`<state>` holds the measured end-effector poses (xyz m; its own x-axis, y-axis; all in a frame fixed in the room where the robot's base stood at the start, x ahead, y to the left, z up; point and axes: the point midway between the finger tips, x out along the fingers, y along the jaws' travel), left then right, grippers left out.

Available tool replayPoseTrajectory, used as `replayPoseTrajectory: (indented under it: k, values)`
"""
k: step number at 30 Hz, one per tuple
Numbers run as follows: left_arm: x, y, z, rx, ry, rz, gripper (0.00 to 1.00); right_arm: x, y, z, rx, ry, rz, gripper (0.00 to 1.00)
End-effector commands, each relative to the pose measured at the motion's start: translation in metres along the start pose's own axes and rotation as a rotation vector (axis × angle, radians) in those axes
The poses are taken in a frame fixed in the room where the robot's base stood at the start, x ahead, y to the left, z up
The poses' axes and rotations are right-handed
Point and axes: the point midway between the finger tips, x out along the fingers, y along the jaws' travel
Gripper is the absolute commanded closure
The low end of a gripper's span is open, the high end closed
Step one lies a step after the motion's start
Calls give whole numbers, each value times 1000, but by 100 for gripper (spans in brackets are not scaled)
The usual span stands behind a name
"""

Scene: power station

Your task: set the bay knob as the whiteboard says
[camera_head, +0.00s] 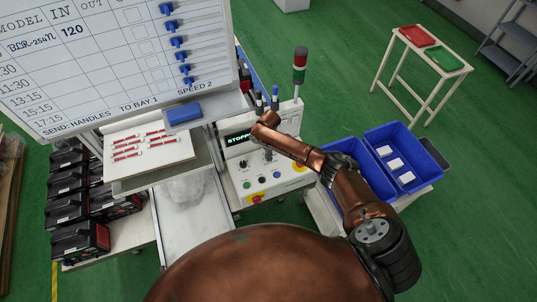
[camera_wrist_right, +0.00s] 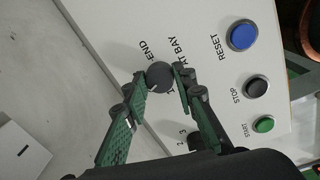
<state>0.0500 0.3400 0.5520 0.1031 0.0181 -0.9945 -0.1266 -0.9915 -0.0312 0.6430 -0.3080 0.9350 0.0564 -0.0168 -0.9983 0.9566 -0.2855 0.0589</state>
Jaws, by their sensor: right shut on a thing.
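The whiteboard (camera_head: 110,60) at upper left in the head view reads "SEND: HANDLES TO BAY 1 SPEED 2" along its bottom. In the right wrist view my right gripper (camera_wrist_right: 160,80) has its green-padded fingers on both sides of a round dark knob (camera_wrist_right: 159,73), shut on it. "END" and "AT BAY" are printed beside this knob; I cannot tell for sure whether it is the bay knob. A second dark knob (camera_wrist_right: 205,138) near "2 3" is partly hidden by a finger. In the head view my right arm reaches over the control panel (camera_head: 262,187). My left gripper is not in view.
The panel has blue RESET (camera_wrist_right: 243,36), black STOP (camera_wrist_right: 256,86) and green START (camera_wrist_right: 263,124) buttons. Its display (camera_head: 238,137) reads "STOPP", the rest hidden by my arm. A signal tower (camera_head: 300,65) stands behind. Blue bins (camera_head: 415,142) are at right, black cases (camera_head: 80,242) at left.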

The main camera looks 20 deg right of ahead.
Motion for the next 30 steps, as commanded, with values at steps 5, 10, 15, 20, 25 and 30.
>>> replayPoseTrajectory:
  k: [5,10,15,20,25,30]
  values:
    - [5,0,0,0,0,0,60,1,1,0,-167,11,2,99]
    - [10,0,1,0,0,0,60,1,1,0,-329,21,2,99]
    - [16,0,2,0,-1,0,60,1,1,0,-489,30,1,99]
    - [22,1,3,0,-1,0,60,1,1,0,-640,40,2,99]
    - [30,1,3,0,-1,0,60,1,2,0,-789,48,3,99]
    - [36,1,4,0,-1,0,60,1,2,0,-914,55,2,99]
